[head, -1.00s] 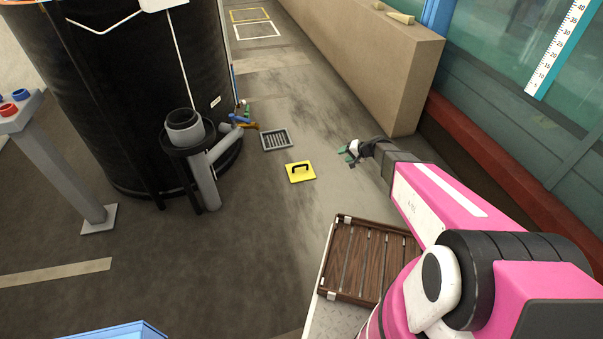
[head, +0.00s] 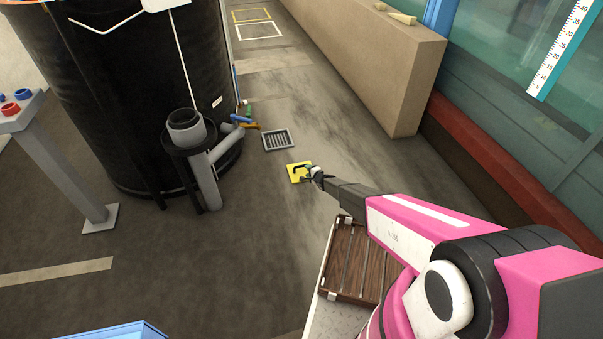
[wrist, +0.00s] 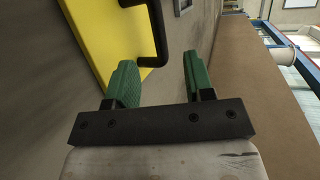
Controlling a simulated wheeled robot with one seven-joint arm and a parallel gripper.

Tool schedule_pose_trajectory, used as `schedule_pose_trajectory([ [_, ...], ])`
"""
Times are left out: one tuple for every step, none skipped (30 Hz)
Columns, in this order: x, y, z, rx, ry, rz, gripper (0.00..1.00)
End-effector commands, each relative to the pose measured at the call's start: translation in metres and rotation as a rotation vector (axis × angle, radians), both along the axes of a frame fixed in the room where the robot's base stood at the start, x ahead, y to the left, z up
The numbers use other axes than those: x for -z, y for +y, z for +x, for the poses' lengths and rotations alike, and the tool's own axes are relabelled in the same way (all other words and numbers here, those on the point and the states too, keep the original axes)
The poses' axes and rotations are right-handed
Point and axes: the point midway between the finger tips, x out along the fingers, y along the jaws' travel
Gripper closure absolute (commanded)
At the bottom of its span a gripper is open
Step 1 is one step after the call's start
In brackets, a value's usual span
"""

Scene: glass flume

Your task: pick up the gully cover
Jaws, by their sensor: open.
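The gully cover is a yellow square plate (head: 294,174) with a black bar handle, lying on the floor in the head view. In the wrist view the yellow plate (wrist: 98,35) fills the upper left, and its black handle (wrist: 160,32) stands up from it. My gripper (head: 308,174) is at the right side of the cover in the head view and hides part of it. In the wrist view my gripper (wrist: 160,80) has its two green fingers apart and nothing between them. The handle is just beyond the left finger; whether they touch I cannot tell.
A grey floor grate (head: 278,139) lies just behind the cover. A black tank (head: 140,100) with grey pipes (head: 207,180) stands to the left. A beige low wall (head: 385,75) runs along the right.

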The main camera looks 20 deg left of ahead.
Motion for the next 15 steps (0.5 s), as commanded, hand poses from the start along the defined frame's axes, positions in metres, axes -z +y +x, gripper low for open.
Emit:
schedule_pose_trajectory([
  [0.004,0.007,0.008,-0.001,0.000,0.001,0.52],
  [0.006,0.011,0.011,-0.001,-0.001,0.000,0.52],
  [0.008,0.015,0.015,-0.001,-0.001,0.000,0.52],
  [0.009,0.018,0.017,-0.001,-0.001,0.000,0.52],
  [0.011,0.021,0.020,-0.001,-0.001,0.000,0.52],
  [0.012,0.024,0.022,-0.001,-0.001,0.000,0.52],
  [0.012,0.026,0.023,-0.001,-0.001,0.000,0.52],
  [0.013,0.027,0.024,-0.001,-0.001,0.000,0.52],
  [0.013,0.028,0.025,-0.001,-0.001,0.000,0.52],
  [0.014,0.029,0.026,-0.001,0.000,0.000,0.52],
  [0.014,0.030,0.026,-0.001,0.000,0.000,0.52],
  [0.015,0.031,0.028,-0.001,0.000,0.000,0.52],
  [0.017,0.033,0.030,-0.001,0.000,0.000,0.52],
  [0.018,0.035,0.033,-0.001,-0.001,0.000,0.52],
  [0.021,0.039,0.036,-0.001,-0.001,0.000,0.52],
])
